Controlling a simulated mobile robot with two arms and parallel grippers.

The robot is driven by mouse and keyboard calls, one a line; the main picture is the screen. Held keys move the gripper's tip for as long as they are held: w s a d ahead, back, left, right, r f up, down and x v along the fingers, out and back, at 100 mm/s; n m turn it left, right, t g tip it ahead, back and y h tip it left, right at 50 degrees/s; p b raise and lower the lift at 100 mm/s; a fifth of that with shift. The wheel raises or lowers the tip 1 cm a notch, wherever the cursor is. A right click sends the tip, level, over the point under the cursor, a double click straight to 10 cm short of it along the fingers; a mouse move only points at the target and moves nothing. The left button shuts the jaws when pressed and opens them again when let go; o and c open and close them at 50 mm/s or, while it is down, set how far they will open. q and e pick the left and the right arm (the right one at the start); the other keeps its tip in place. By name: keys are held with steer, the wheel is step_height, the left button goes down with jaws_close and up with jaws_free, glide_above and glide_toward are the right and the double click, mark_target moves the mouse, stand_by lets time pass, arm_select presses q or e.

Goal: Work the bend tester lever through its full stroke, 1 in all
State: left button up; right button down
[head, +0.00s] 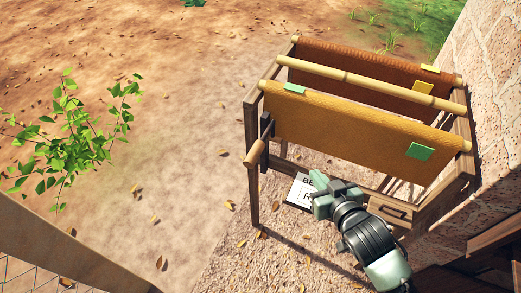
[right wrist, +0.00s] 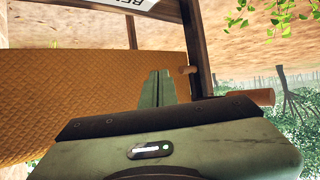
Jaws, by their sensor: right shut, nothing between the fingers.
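The bend tester lever (head: 254,153) shows as a pale wooden grip on a dark arm at the left end of the wooden rack (head: 253,180). What looks like the same grip (right wrist: 262,97) shows at the right in the right wrist view. A white sign (head: 302,190) with partly hidden lettering is low on the rack's front, behind my gripper. My right gripper (head: 321,194) is shut and empty in front of the rack, to the right of and lower in the picture than the lever, apart from it. Its closed fingers (right wrist: 158,88) show in the right wrist view. My left gripper is not in view.
Tan textured sheets (head: 355,128) hang from bamboo poles on the rack, with green and yellow tags. A stone wall (head: 485,100) stands close at the right. A leafy plant (head: 70,140) is at the left. Open leaf-strewn ground lies left of the rack.

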steer(key=w+a+r+n+t+y, duration=0.2)
steer(key=w+a+r+n+y, duration=0.1)
steer(key=w+a+r+y, duration=0.25)
steer(key=s+r+n+g+y, duration=0.3)
steer(key=s+n+g+y, duration=0.3)
steer(key=y, duration=0.3)
steer(key=shift+a+r+n+g, duration=0.35)
steer(key=shift+a+n+g, duration=0.1)
steer(key=shift+n, duration=0.15)
steer(key=r+p, duration=0.2)
steer(key=p, duration=0.1)
glide_above(260, 152)
steer(key=s, duration=0.1)
step_height(260, 152, down, 4)
steer(key=shift+s+r, duration=0.1)
steer(key=shift+r, duration=0.1)
steer(key=shift+d+f, duration=0.1)
steer(key=shift+f, duration=0.35)
